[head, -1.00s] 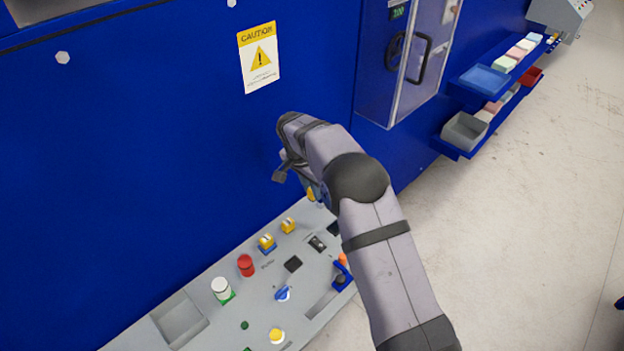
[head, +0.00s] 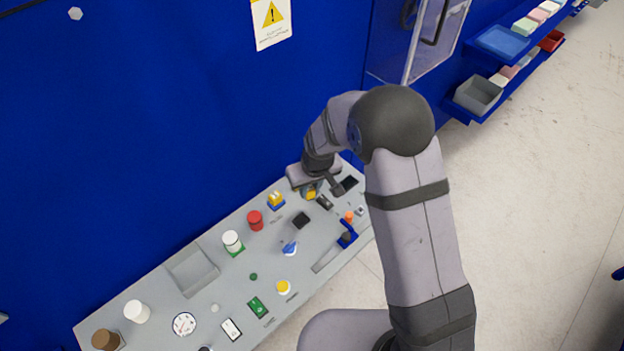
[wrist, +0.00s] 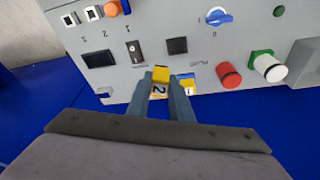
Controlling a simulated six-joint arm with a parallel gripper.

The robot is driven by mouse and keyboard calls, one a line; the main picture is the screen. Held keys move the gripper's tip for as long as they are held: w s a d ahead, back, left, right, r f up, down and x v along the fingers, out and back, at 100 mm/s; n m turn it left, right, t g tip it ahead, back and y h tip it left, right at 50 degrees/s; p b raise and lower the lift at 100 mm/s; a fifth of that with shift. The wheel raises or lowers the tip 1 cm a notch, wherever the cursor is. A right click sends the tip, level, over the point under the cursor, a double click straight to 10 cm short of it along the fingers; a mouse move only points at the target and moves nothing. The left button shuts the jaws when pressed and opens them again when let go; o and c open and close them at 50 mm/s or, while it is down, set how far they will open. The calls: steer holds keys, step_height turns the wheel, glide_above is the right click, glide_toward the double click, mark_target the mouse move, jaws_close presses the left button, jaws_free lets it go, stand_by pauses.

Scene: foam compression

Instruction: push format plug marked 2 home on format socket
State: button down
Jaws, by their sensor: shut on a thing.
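My gripper (wrist: 160,78) is shut on the yellow plug marked 2 (wrist: 160,88), with one finger on each side of it. In the head view, my gripper (head: 318,186) is low over the panel's far end, and part of the yellow plug (head: 310,194) shows under it. The fingers and plug hide what is beneath, so I cannot make out the format socket or how deep the plug sits.
The grey panel (head: 215,300) carries a red knob (head: 255,220), a white knob on green (head: 233,241), a blue rotary switch (head: 289,248), a black square (head: 301,220) and a small rocker switch (head: 324,202). A blue wall (head: 200,100) rises close behind. Open floor lies right.

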steer(key=n+g, duration=0.1)
steer(key=n, duration=0.6)
steer(key=s+a+f+n+g, duration=0.1)
steer(key=n+g, duration=0.1)
steer(key=n, duration=0.5)
steer(key=a+n+g, duration=0.1)
steer(key=n, duration=0.6)
steer(key=shift+s+f+n+g+y, duration=0.15)
steer(key=shift+s+n+g+y, duration=0.15)
steer(key=shift+s+n+y, duration=0.1)
steer(key=shift+f, duration=0.2)
steer(key=shift+f+b, duration=1.05)
steer(key=shift+f, duration=0.95)
steer(key=shift+w+f+b, duration=0.1)
steer(key=shift+f+b, duration=0.75)
steer(key=shift+f, duration=0.1)
steer(key=shift+f+b, duration=0.9)
steer(key=shift+b, duration=0.1)
steer(key=c, duration=1.5)
jaws_free()
steer(key=shift+r, duration=0.1)
